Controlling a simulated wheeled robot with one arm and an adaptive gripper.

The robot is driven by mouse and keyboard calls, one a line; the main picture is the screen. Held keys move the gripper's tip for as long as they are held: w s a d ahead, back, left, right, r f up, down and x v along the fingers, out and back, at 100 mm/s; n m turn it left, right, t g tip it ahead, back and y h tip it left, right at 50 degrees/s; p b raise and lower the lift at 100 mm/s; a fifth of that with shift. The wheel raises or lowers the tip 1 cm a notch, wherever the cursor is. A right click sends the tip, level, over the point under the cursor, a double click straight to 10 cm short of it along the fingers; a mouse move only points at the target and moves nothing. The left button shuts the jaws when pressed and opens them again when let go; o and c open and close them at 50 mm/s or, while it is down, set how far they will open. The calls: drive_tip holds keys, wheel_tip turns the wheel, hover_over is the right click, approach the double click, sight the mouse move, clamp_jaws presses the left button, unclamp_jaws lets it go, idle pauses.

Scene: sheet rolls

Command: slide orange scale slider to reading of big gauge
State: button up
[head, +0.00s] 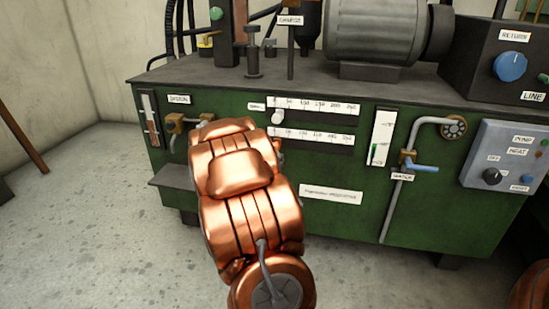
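Two white scale strips with printed numbers sit on the green front of the machine, an upper one (325,106) and a lower one (325,138). A pale knob (278,117) stands at the left part of the upper strip. No clearly orange slider can be made out; my copper-coloured arm covers the left end of the lower strip. No large round gauge is visible in this view. My arm reaches up from the bottom toward the panel just below and left of the strips. My gripper is hidden behind the arm, so its fingers and any contact cannot be seen.
Left of my arm are a narrow sight glass (149,119) and a brass valve (175,124). To the right are a white vertical level gauge (381,138), a water pipe with a blue handle (424,168) and a control box (507,157).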

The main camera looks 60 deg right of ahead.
sight(275, 149)
drive_tip(key=shift+b+x, duration=1.45)
drive_tip(key=shift+x, duration=2.4)
clamp_jaws()
